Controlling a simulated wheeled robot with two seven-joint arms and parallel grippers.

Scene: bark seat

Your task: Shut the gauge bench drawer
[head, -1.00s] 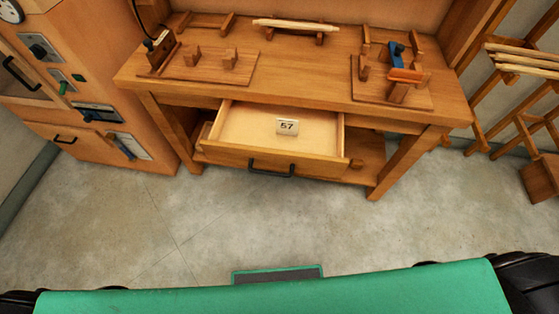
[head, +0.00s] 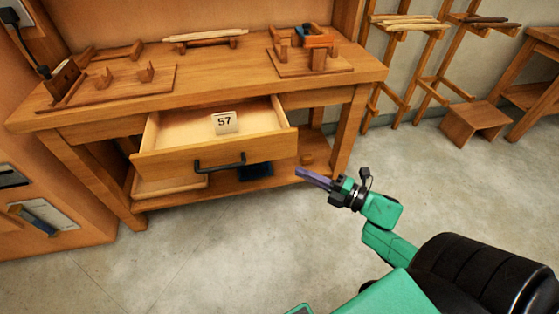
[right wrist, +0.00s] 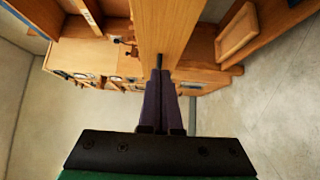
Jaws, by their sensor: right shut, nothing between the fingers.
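The gauge bench (head: 330,85) is a wooden workbench, and its drawer (head: 165,158) stands pulled out in the head view. The drawer has a black bar handle (head: 220,163) on its front and a white card marked 57 (head: 225,122) inside. My right gripper (head: 301,173) is shut and empty, to the right of the drawer front and apart from the handle in the head view. In the right wrist view its dark fingers (right wrist: 160,75) lie together, pointing toward a wooden panel (right wrist: 165,25) that looks like the drawer front. My left gripper is not in view.
Wooden fixtures (head: 310,55) stand on the bench top. A stool (head: 475,122) and racks stand at right. The floor before the bench is clear.

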